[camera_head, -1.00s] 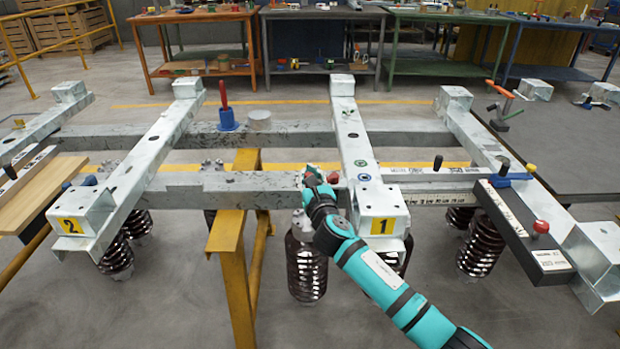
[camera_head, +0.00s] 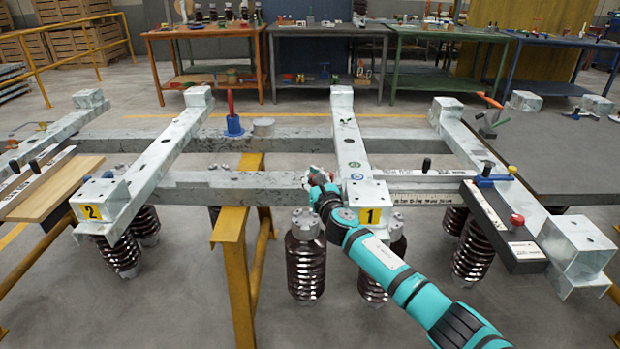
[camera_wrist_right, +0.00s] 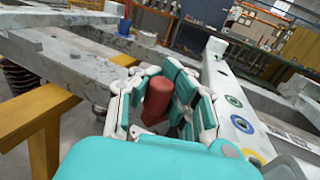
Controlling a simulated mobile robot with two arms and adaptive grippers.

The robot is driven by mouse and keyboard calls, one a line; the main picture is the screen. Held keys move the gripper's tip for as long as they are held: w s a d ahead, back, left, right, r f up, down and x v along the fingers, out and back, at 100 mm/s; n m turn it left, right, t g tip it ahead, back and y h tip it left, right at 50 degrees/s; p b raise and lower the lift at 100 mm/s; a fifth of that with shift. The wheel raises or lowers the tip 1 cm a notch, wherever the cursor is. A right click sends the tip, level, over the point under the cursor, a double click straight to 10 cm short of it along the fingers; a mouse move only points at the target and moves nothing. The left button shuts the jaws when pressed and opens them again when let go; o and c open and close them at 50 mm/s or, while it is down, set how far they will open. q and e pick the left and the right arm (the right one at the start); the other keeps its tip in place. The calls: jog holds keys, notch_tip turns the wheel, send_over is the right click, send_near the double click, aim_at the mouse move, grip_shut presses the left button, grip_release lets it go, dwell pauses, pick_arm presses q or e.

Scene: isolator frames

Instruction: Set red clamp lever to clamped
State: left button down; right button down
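In the head view my right gripper (camera_head: 320,176) is at the long grey beam, just left of the crosspiece marked 1. In the right wrist view a thick red handle (camera_wrist_right: 158,98) stands between the fingers of this gripper (camera_wrist_right: 157,92). The fingers flank it closely; whether they press on it cannot be told. Its base is hidden. Which of the two is the task's clamp lever the frames do not settle. My left gripper is not in view.
The crosspiece marked 1 (camera_head: 348,140) runs close to the right of my right gripper. A yellow trestle (camera_head: 235,265) and dark ribbed insulators (camera_head: 305,265) stand below. A dark bar with a red knob (camera_head: 516,220) lies at the right. Workbenches stand behind.

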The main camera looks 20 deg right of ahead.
jog(key=shift+s+a+f+y, duration=0.15)
jog(key=shift+a+f+y, duration=0.15)
jog(key=shift+a+f, duration=0.2)
jog(key=c, duration=1.6)
grip_release()
jog(key=shift+s+r, duration=0.25)
jog(key=shift+r, duration=0.05)
jog(key=o, duration=0.5)
jog(key=shift+r, duration=0.15)
jog(key=shift+c, duration=0.2)
jog(key=shift+w+d, duration=0.1)
jog(key=shift+d, duration=0.1)
jog(key=s, duration=0.7)
jog(key=shift+s+a, duration=0.2)
jog(key=shift+s, duration=0.1)
jog(key=shift+c, duration=0.4)
